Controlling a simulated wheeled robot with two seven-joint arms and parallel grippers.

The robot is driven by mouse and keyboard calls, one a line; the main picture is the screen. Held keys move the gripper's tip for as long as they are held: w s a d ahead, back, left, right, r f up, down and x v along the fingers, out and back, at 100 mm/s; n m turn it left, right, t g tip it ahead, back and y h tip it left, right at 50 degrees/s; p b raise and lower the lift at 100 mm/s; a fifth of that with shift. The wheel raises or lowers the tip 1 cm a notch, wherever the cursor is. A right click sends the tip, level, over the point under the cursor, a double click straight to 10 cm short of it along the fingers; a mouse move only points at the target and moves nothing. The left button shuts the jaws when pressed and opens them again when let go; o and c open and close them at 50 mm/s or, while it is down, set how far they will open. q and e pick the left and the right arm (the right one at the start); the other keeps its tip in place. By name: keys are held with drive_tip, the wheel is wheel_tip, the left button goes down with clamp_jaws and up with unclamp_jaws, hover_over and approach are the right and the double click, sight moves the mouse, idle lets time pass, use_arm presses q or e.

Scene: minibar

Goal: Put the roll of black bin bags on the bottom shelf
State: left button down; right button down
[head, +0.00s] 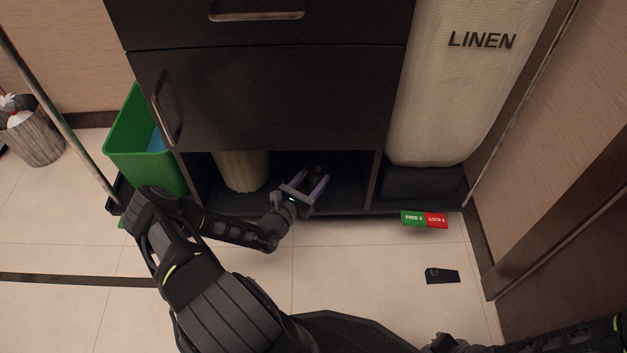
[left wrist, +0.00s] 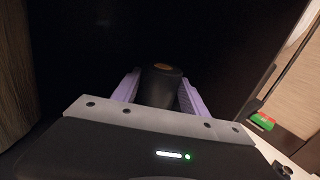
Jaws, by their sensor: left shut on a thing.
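The roll of black bin bags (left wrist: 160,86) is a dark cylinder with an orange-brown core at its end. It is between the two purple fingers of my left gripper (head: 316,183), which is shut on it. The gripper also fills the lower part of the left wrist view (left wrist: 160,95). In the head view the gripper reaches into the open bottom shelf (head: 345,197) of the dark cart, and the roll is hard to make out there. I cannot tell whether the roll touches the shelf. My right gripper is not clearly in view.
A beige cylindrical thing (head: 242,171) stands on the shelf left of the gripper. A green bin (head: 135,150) hangs at the cart's left, and a linen bag (head: 455,90) at its right. A green and red sign (head: 424,219) and a dark wedge (head: 442,276) are at the lower right.

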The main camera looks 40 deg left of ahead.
use_arm(q)
drive_tip(key=c, duration=0.6)
unclamp_jaws()
drive_tip(key=shift+r, duration=0.15)
drive_tip(key=shift+s, duration=0.3)
drive_tip(key=s+p, duration=0.4)
drive_tip(key=s, duration=0.7)
drive_tip(key=shift+s+d, duration=0.2)
drive_tip(key=shift+d, duration=0.2)
